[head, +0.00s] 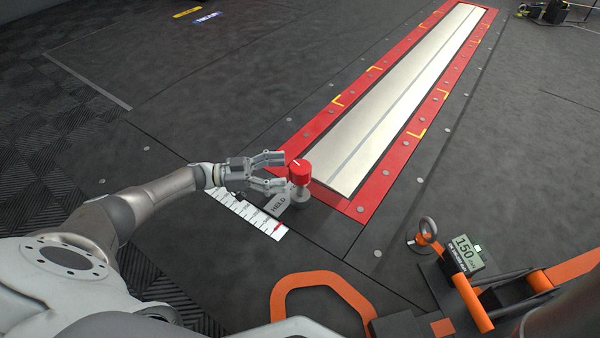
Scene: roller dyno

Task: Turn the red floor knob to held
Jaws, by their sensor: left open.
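The red knob (299,172) stands on a short grey post near the close end of the red-framed roller strip. A white line shows on its top. A grey plate marked HELD (278,205) lies on the floor just left of the post. My left gripper (281,172) reaches in from the left with its fingers apart. Its fingertips are at the knob's left side; I cannot tell whether they touch it. My right gripper is not in view.
The roller strip's red frame (375,190) runs to the upper right. A white ruler-like scale (240,213) lies under the gripper. An orange-and-black device with a display reading 150 (467,253) stands at the lower right, and an orange loop handle (280,300) is in front. Floor to the left is clear.

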